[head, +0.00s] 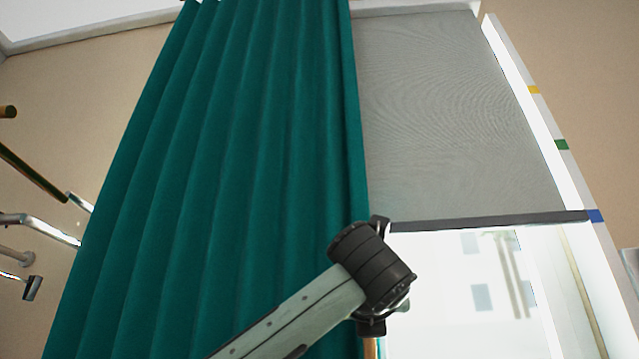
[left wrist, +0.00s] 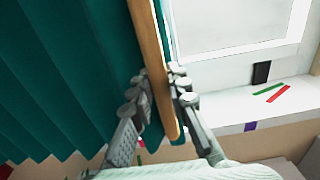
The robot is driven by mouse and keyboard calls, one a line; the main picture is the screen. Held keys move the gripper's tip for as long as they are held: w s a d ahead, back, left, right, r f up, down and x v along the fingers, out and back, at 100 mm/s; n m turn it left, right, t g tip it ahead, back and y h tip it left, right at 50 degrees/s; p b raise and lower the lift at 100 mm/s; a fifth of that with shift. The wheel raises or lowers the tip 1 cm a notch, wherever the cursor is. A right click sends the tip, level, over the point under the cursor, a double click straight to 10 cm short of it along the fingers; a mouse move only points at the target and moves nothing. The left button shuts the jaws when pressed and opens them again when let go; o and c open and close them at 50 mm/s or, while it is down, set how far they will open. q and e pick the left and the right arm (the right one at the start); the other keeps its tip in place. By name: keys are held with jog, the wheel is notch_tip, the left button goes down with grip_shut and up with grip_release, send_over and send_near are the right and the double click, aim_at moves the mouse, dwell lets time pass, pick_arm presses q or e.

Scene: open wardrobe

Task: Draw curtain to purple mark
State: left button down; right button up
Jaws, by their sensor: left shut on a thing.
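The green curtain (head: 230,180) hangs in folds over the left part of the window in the head view. It also fills the left of the left wrist view (left wrist: 60,70). A wooden bar (left wrist: 152,60) runs down its leading edge. My left gripper (left wrist: 157,88) is shut on this bar, with one finger on each side. In the head view its wrist (head: 372,270) covers the curtain's lower right edge, and the fingertips are hidden. The purple mark (left wrist: 250,127) is on the front of the white sill, right of the bar and apart from it. My right gripper is not in view.
A grey roller blind (head: 455,120) covers the upper window. Yellow (head: 534,90), green (head: 561,145) and blue (head: 595,216) marks sit on the right frame. Red (left wrist: 278,94) and green (left wrist: 267,88) strips and a dark block (left wrist: 261,72) are at the sill. Rails project at left.

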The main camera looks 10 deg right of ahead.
pick_arm(q)
jog(key=shift+d, duration=0.1)
jog(key=s+d, duration=0.2)
jog(key=d, duration=0.5)
jog(key=shift+s+d, duration=0.15)
jog(key=shift+s, duration=0.25)
dwell(0.5)
jog(key=s+d+p, duration=0.2)
jog(key=d+p, duration=0.5)
jog(key=shift+s+d+r+p, duration=0.15)
jog(key=shift+s+d+p, duration=0.05)
jog(key=shift+s+p, duration=0.15)
dwell(0.4)
dwell(0.4)
